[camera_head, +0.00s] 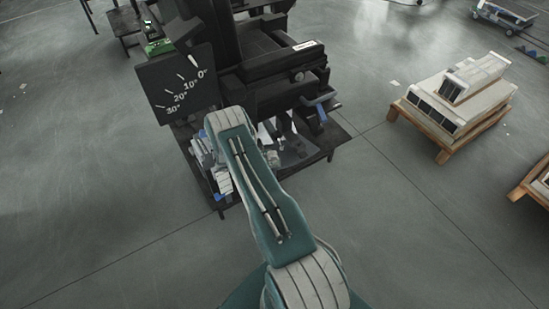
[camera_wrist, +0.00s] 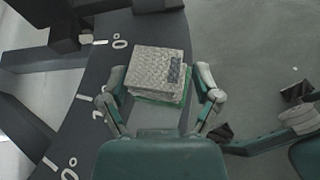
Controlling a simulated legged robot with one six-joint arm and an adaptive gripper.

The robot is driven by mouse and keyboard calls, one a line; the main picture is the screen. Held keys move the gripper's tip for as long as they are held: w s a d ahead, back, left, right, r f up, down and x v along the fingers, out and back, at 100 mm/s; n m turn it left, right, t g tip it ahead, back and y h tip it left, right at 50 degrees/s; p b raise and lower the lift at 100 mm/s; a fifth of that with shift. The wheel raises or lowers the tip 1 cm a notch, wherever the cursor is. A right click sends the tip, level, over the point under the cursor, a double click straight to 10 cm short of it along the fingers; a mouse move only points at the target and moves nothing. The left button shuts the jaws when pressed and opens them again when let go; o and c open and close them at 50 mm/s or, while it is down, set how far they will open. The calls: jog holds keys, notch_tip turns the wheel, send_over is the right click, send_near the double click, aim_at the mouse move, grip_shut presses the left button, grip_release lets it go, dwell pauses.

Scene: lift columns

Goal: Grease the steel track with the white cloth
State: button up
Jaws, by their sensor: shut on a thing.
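In the wrist view, my gripper (camera_wrist: 160,82) has one finger on each side of a folded, textured, greyish-white cloth (camera_wrist: 157,66). A green edge shows beneath the cloth, which stays between the fingers. A dark board with white degree marks (camera_wrist: 95,90) lies behind and to the left of it. In the head view, my arm reaches to the front of a dark machine (camera_head: 265,70), and the arm hides the gripper and cloth. I cannot clearly pick out the steel track in either view.
The degree board (camera_head: 180,82) stands left of the machine in the head view. A dark base table (camera_head: 335,140) carries the machine. A wooden pallet with pale units (camera_head: 455,100) stands right. Floor between is clear.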

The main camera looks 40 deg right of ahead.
jog(key=shift+w+a+f, duration=0.1)
jog(key=shift+w+a, duration=1.1)
jog(key=shift+a, duration=0.3)
jog(key=shift+w+a+r, duration=0.15)
jog(key=shift+w+a, duration=0.65)
jog(key=shift+a, duration=0.05)
jog(key=shift+w+a+r, duration=0.1)
jog(key=shift+w+a, duration=0.65)
jog(key=shift+a, duration=0.05)
jog(key=shift+w+a+f, duration=0.2)
jog(key=shift+w+a, duration=1.85)
jog(key=shift+a, duration=0.3)
jog(key=shift+s+d+r, duration=0.1)
jog(key=shift+s+d, duration=1.25)
jog(key=shift+d, duration=0.2)
jog(key=shift+s+d, duration=2)
jog(key=shift+d, duration=0.25)
jog(key=shift+s+d, duration=2)
jog(key=shift+d, duration=0.2)
jog(key=shift+c, duration=0.2)
jog(key=shift+s+d, duration=0.95)
jog(key=shift+d, duration=0.2)
jog(key=shift+w+a, duration=1.1)
jog(key=shift+a, duration=0.2)
